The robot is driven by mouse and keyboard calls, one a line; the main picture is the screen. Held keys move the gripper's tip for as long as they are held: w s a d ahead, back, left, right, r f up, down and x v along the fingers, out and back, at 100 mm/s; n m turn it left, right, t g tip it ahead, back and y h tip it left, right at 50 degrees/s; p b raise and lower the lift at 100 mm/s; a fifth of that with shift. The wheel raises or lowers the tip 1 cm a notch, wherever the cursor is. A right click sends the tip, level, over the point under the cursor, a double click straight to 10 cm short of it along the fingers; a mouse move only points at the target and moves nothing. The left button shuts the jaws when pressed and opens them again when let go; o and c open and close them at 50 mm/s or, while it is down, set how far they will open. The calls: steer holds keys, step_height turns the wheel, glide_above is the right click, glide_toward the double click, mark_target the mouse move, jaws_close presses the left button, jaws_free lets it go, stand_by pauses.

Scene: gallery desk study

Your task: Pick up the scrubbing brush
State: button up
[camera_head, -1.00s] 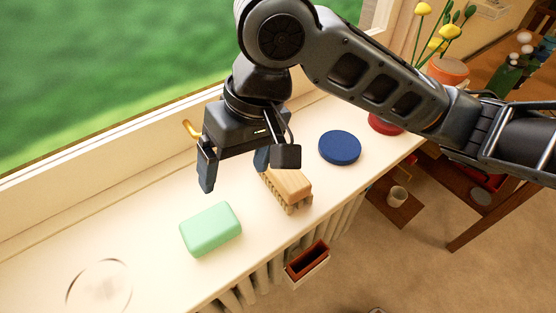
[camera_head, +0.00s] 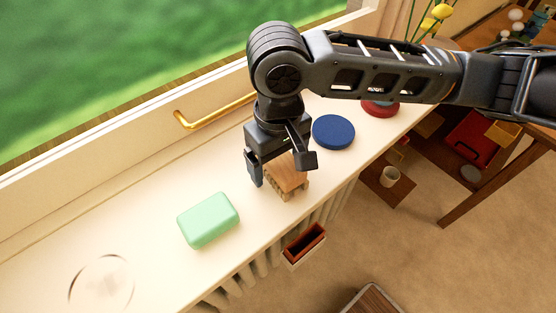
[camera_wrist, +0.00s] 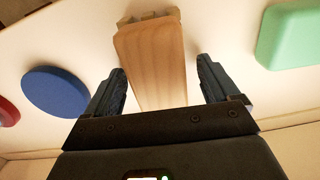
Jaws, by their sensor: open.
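The scrubbing brush (camera_head: 287,177) has a wooden back with pale bristles beneath and lies on the white windowsill (camera_head: 150,235). In the wrist view its wooden back (camera_wrist: 152,62) lies between the two dark fingers, with a gap on each side. My gripper (camera_head: 278,177) is open around the near-window part of the brush, holding nothing. It also shows in the wrist view (camera_wrist: 163,85). In the head view the gripper hides part of the brush.
A green soap-like block (camera_head: 208,220) lies left of the brush. A blue disc (camera_head: 334,131) and a red round thing (camera_head: 381,108) lie to the right. A brass window handle (camera_head: 215,114) is behind. The sill's front edge is close, above a radiator and a small brown box (camera_head: 304,243).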

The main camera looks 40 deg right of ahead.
steer(key=shift+f, duration=0.15)
steer(key=c, duration=1.2)
